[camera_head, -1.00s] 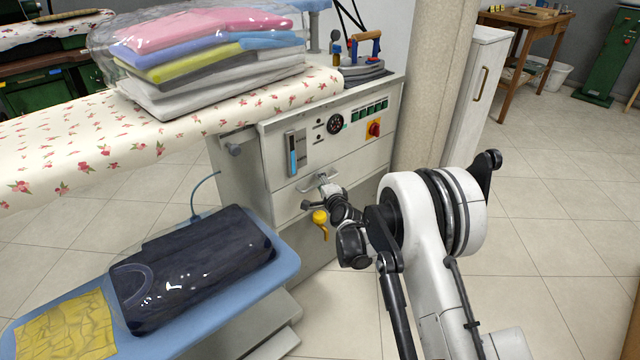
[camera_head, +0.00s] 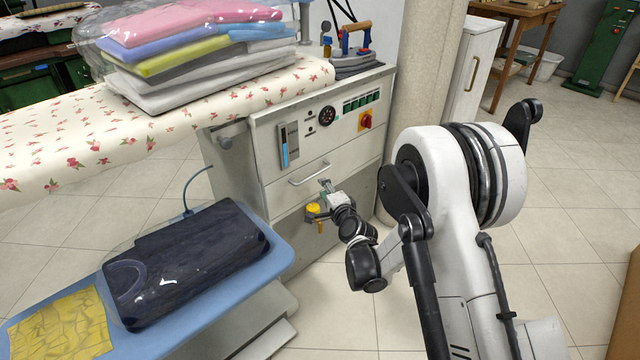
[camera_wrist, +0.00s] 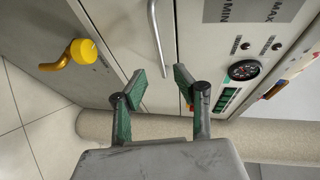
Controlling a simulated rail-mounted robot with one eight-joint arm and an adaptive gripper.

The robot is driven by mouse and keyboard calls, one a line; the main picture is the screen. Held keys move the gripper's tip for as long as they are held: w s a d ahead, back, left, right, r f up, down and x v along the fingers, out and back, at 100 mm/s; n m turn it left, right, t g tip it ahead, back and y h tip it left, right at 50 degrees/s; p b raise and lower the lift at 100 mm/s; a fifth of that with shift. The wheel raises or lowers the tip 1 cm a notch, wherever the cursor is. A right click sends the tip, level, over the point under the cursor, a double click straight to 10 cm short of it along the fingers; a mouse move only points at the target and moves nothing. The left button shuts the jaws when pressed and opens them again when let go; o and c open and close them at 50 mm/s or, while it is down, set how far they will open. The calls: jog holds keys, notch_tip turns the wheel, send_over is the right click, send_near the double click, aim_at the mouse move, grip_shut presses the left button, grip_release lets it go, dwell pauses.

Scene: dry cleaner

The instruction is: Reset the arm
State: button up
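My gripper (camera_head: 326,186) is in front of the ironing machine's cabinet (camera_head: 285,195), just below its drawer handle (camera_head: 310,173). In the wrist view my gripper (camera_wrist: 160,88) shows two green-padded fingers standing apart with nothing between them. The metal drawer handle (camera_wrist: 156,40) runs ahead of the fingers and the gripper is not closed on it. My white arm reaches in from the right and hides part of the floor.
A yellow valve (camera_wrist: 84,52) sticks out low on the cabinet, close to my gripper. Bagged folded linen (camera_head: 195,55) lies on the floral board (camera_head: 50,150). A bagged dark garment (camera_head: 185,265) and yellow cloth (camera_head: 65,322) lie on the blue board (camera_head: 285,257).

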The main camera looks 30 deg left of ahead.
jog(key=shift+s+d+r, duration=0.1)
jog(key=shift+s+d, duration=0.2)
jog(key=shift+d, duration=0.15)
